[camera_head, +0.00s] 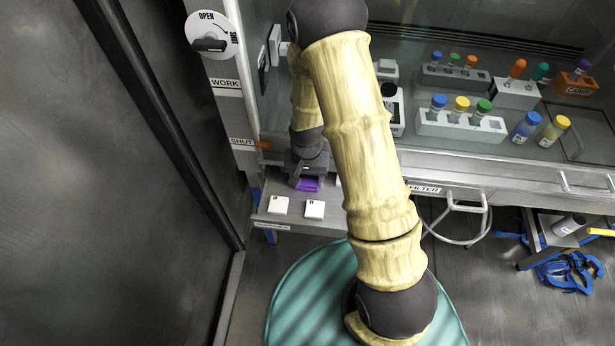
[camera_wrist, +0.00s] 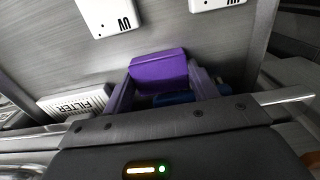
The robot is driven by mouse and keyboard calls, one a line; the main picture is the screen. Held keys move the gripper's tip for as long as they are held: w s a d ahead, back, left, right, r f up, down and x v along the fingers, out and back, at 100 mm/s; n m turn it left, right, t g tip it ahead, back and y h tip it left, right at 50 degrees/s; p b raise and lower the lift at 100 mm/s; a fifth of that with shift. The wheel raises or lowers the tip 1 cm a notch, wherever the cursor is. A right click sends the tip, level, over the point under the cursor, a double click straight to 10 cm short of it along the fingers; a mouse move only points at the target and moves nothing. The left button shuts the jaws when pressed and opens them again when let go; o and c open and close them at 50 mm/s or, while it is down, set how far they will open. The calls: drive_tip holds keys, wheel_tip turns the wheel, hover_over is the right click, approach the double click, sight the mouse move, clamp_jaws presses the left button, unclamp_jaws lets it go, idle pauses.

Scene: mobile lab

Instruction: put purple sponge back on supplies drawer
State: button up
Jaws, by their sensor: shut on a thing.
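The purple sponge (camera_head: 307,184) is between the fingers of my gripper (camera_head: 308,176), which is shut on it. In the wrist view the sponge (camera_wrist: 158,69) shows clearly between both fingers. The open supplies drawer (camera_head: 295,220) is below and around the gripper, a grey metal surface with white labelled blocks on it. The sponge is over the drawer's back part. I cannot tell whether it touches the drawer surface. My arm covers the drawer's right part in the head view.
Two white blocks, left (camera_head: 278,205) and right (camera_head: 314,209), lie in front of the sponge. A white FILTER box (camera_wrist: 75,103) shows in the wrist view, with a blue item (camera_wrist: 174,98) beneath the sponge. Tube racks (camera_head: 462,124) stand in the cabinet.

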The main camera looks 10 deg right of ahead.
sight(307, 180)
drive_tip(key=o, duration=0.7)
drive_tip(key=shift+f, duration=0.1)
drive_tip(key=shift+c, duration=0.2)
drive_tip(key=shift+o, duration=1.1)
drive_tip(key=shift+w, duration=0.2)
drive_tip(key=shift+s+a+r, duration=0.1)
drive_tip(key=shift+s+r, duration=0.05)
drive_tip(key=shift+r, duration=0.05)
wheel_tip(307, 180, up, 12)
